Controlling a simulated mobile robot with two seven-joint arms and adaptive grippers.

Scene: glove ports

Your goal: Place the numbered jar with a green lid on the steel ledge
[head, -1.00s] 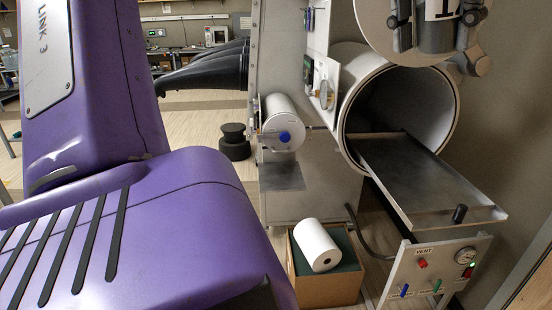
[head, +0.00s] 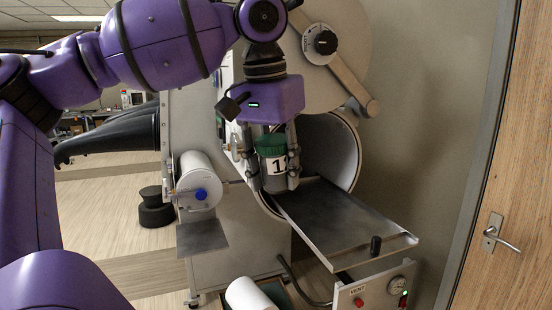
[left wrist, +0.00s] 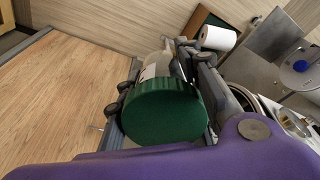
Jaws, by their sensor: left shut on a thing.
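The numbered jar (head: 278,168) has a green lid (head: 270,146) and a white label with a black 1. It is upright in my left gripper (head: 272,180), whose fingers are shut on its sides. The jar hangs in front of the round port opening, near the inner end of the sliding tray. In the left wrist view the green lid (left wrist: 165,110) faces the camera between the fingers. The steel ledge (head: 203,238), a small flat plate, is bare, lower and to the left of the jar. My right gripper is not in view.
A box with a white roll (head: 250,295) stands below. A wooden door (head: 510,160) is at right.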

